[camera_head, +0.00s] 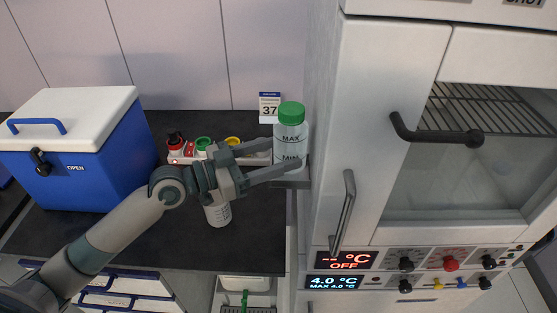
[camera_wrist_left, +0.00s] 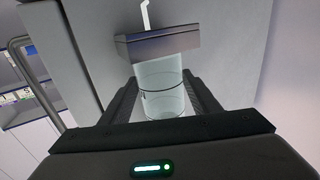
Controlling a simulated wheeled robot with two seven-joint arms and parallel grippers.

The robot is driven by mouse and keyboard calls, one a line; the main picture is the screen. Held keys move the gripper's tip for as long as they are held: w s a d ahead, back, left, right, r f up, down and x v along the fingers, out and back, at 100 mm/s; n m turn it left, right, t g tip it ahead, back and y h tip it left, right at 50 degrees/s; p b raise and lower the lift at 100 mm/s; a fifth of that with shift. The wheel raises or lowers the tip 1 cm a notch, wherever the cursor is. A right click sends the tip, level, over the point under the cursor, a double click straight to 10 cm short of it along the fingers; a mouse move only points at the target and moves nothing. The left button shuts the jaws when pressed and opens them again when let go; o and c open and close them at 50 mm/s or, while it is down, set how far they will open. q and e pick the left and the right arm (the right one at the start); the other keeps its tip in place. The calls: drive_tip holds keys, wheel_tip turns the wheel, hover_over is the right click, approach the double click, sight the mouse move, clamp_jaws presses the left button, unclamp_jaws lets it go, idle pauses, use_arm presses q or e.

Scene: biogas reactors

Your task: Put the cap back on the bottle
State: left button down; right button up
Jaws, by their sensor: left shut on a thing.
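A clear bottle (camera_head: 291,146) marked MAX and MIN, with a green cap (camera_head: 291,113) on its top, is upright beside the tall cabinet. My left gripper (camera_head: 290,160) is shut on this bottle, its fingers on either side. The clear bottle (camera_wrist_left: 162,90) also shows between the fingers in the left wrist view, where its cap cannot be made out. A second, whitish bottle (camera_head: 218,214) with graduation marks stands on the counter below my gripper, which hides its top. My right gripper is not in view.
A rack (camera_head: 181,151) with red, green and yellow tops stands behind my gripper, near a 37 sign (camera_head: 269,108). A blue cooler (camera_head: 105,165) with a white lid is at left. The cabinet (camera_head: 375,120) with handles closes off the right. The dark counter (camera_head: 258,230) is clear in front.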

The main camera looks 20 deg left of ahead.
use_arm(q)
wheel_tip(320, 180, down, 2)
drive_tip(key=shift+f, duration=0.1)
drive_tip(key=shift+f, duration=0.15)
drive_tip(key=c, duration=0.6)
unclamp_jaws()
drive_tip(key=shift+c, duration=0.2)
